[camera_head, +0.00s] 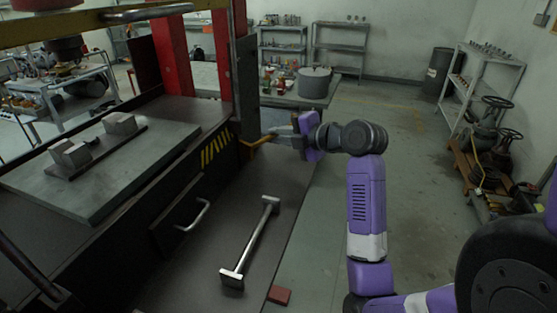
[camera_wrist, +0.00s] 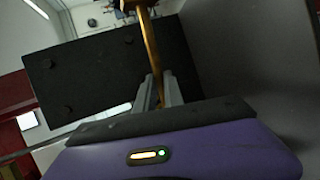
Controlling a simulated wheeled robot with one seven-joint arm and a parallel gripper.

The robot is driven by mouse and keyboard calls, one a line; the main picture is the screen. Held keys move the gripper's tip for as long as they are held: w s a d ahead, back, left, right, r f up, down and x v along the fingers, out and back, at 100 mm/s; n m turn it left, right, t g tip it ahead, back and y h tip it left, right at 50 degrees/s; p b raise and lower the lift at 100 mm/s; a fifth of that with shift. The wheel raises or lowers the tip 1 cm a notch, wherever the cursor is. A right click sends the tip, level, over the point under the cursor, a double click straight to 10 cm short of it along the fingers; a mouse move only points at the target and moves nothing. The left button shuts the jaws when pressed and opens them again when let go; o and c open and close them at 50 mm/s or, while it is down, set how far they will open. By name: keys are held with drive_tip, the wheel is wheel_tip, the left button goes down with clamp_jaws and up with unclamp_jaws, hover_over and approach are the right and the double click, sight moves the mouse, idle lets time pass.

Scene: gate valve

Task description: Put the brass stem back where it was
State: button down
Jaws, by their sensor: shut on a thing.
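The brass stem (camera_head: 258,141) shows as a short yellow-brown bar beside the dark upright of the press frame. In the wrist view the brass stem (camera_wrist: 150,45) is a long, slightly curved bar running from the top edge down between my fingers. My gripper (camera_head: 274,133) points left, and its fingers reach the stem; in the wrist view my gripper (camera_wrist: 158,92) is shut on it. The stem's far end is cut off in the wrist view. I cannot tell whether the stem touches the upright.
The dark bench top holds a metal bar with square ends (camera_head: 251,245) and a red block (camera_head: 279,295). A drawer handle (camera_head: 195,215) projects at left. A dark bolted plate (camera_wrist: 95,75) lies close to my fingers. Valves (camera_head: 485,135) stand at far right; the middle floor is clear.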

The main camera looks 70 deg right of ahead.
sight(279, 172)
wheel_tip(279, 172, down, 8)
drive_tip(key=shift+r, duration=0.1)
idle(0.4)
drive_tip(key=shift+f+b, duration=0.6)
drive_tip(key=shift+b, duration=0.15)
drive_tip(key=c, duration=1.5)
unclamp_jaws()
drive_tip(key=shift+o, duration=0.2)
drive_tip(key=shift+f, duration=0.15)
drive_tip(key=shift+f, duration=0.1)
